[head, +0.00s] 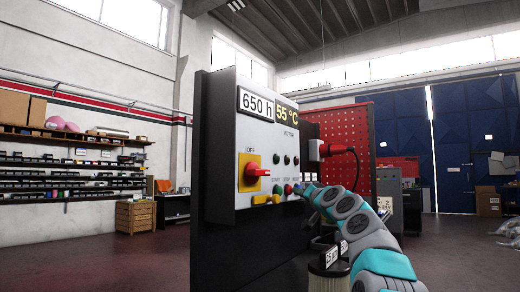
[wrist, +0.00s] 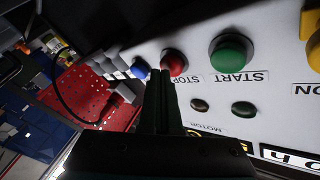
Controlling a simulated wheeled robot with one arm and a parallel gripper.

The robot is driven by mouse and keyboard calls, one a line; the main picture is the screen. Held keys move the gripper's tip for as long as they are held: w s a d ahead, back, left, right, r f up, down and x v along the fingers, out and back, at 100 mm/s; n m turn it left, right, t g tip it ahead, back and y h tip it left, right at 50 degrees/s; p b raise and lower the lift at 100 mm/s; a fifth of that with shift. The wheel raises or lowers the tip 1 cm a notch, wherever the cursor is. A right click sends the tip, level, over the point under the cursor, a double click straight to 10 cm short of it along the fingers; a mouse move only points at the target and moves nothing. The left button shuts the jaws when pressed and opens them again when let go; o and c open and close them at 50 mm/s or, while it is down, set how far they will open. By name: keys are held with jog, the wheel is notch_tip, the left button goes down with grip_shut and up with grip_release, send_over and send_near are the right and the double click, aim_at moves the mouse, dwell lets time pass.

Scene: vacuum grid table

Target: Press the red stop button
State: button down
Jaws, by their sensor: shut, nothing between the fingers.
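The red stop button (wrist: 175,61) sits on the light grey control panel (wrist: 280,100), between the green start button (wrist: 231,54) and a blue button (wrist: 141,68). The panel appears upside down in the wrist view. My gripper (wrist: 161,74) is shut and empty, its fingertips right at the edge of the red button and hiding a small part of it. I cannot tell whether they touch it. In the head view, the small red button (head: 288,190) shows at the panel's lower right, with my gripper (head: 302,191) just right of it.
A red rotary switch (head: 252,173) on a yellow plate is at the panel's left. Dark indicator lamps (wrist: 243,108) sit near the buttons. A red perforated board (head: 350,130) stands behind.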

jog(key=s+d+b, duration=0.2)
jog(key=s+d, duration=0.1)
jog(key=d, duration=0.2)
jog(key=shift+s+b, duration=0.2)
jog(key=shift+b, duration=0.15)
dwell(0.9)
